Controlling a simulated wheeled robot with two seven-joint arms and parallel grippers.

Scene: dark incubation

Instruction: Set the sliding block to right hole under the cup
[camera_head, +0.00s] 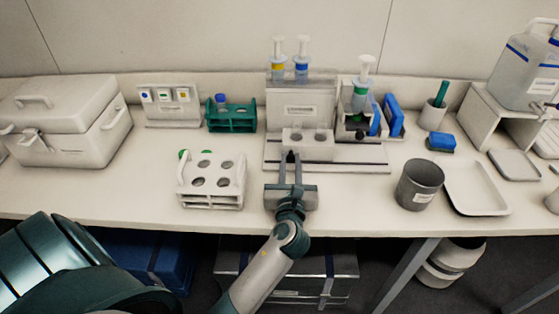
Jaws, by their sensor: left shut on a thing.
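The sliding block (308,141) is a pale block with two round holes in its top. It sits on the pale base of the apparatus (345,166), in front of a labelled upright panel. My left gripper (290,156) comes from the front, with its fingertips shut on a small dark part at the block's front left. The fingertips cover most of that part. Above the panel stand a yellow-marked syringe and a blue-marked syringe. I cannot tell which part is the cup over the holes. My right gripper is not in view.
A white tube rack (211,182) stands close to the left of my gripper. A green rack (231,118) is behind it. A green-marked syringe (361,92) stands right of the panel. A grey beaker (419,184) and white tray (476,188) are at the right.

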